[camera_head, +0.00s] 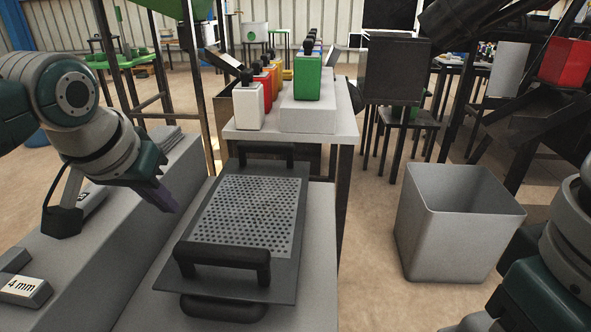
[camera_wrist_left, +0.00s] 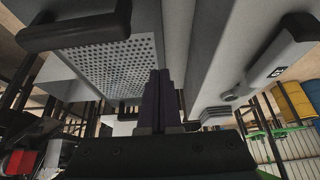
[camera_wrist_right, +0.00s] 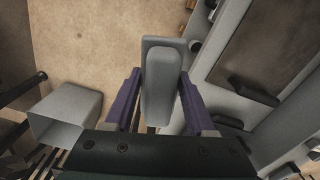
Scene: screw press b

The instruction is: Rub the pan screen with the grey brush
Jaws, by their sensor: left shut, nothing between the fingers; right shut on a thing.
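The pan screen (camera_head: 248,215), a grey perforated plate with black handles at its near and far ends, lies on a light grey bench in the head view. It also shows in the left wrist view (camera_wrist_left: 118,66). My left gripper (camera_head: 163,198) is shut and empty, above the bench by the screen's left edge; its closed fingers show in the left wrist view (camera_wrist_left: 162,90). My right gripper (camera_wrist_right: 160,105) is shut on the grey brush (camera_wrist_right: 162,75), held over the floor to the right of the bench. The brush's bristles are not clearly seen.
A grey bin (camera_head: 455,222) stands on the floor at the right. A table beyond the screen holds a green bottle (camera_head: 307,76) and a white bottle (camera_head: 248,104). A grey ledge with a "4 mm" block (camera_head: 25,291) runs along the left.

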